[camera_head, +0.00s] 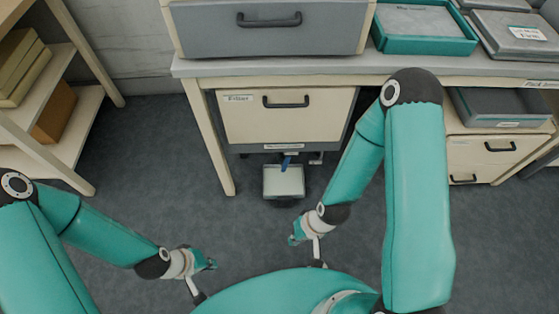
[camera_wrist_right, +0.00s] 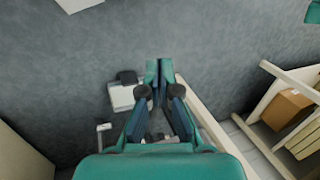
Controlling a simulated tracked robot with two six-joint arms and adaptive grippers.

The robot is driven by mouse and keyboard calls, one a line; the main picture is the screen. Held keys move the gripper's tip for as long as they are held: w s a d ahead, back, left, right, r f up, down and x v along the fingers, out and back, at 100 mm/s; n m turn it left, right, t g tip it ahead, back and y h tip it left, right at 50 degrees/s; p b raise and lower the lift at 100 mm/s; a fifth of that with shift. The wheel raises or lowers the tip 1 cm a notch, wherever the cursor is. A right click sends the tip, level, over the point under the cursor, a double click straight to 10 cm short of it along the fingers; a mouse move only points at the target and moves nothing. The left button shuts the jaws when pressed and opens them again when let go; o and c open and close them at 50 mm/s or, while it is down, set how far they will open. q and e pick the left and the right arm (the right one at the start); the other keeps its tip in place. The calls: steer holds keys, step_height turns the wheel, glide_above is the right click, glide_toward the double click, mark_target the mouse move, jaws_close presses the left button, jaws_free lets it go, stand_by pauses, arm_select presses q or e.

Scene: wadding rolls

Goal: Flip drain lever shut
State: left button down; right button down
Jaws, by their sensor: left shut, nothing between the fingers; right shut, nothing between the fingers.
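A small blue part (camera_head: 286,163), possibly the drain lever, shows under the cream drawer unit in the head view, just above a pale tray (camera_head: 284,188). A small grey bracket-like piece (camera_head: 316,159) sits to its right. Which of them is the lever I cannot tell for sure, nor its position. My right gripper (camera_head: 293,239) is shut and empty, in front of the tray and apart from it. It also shows shut in the right wrist view (camera_wrist_right: 159,70), with a pale tray (camera_wrist_right: 121,97) to its left. My left gripper (camera_head: 213,265) is shut and empty over the floor at lower left.
The cream drawer (camera_head: 287,119) and bench top (camera_head: 420,66) overhang the tray. A bench leg (camera_head: 212,145) stands left of it. A wooden shelf (camera_head: 85,125) with boxes is at far left. Another cabinet (camera_head: 487,150) stands at right. The grey floor (camera_head: 150,165) between is clear.

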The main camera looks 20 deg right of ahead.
steer(key=shift+a, duration=0.15)
steer(key=w+a+f+n+t+h+b, duration=0.1)
steer(key=w+f+n+t+h+b, duration=0.5)
steer(key=w, duration=0.8)
steer(key=w+a+f+n+t+h+b, duration=0.1)
steer(key=w+f+n+t+h+b, duration=0.5)
steer(key=w+f, duration=0.7)
steer(key=t, duration=0.2)
steer(key=shift+w+t+h, duration=0.3)
steer(key=shift+w+t, duration=0.05)
steer(key=shift+t, duration=0.05)
steer(key=shift+w+f+b, duration=0.1)
steer(key=shift+f+b, duration=0.05)
steer(key=shift+b, duration=0.15)
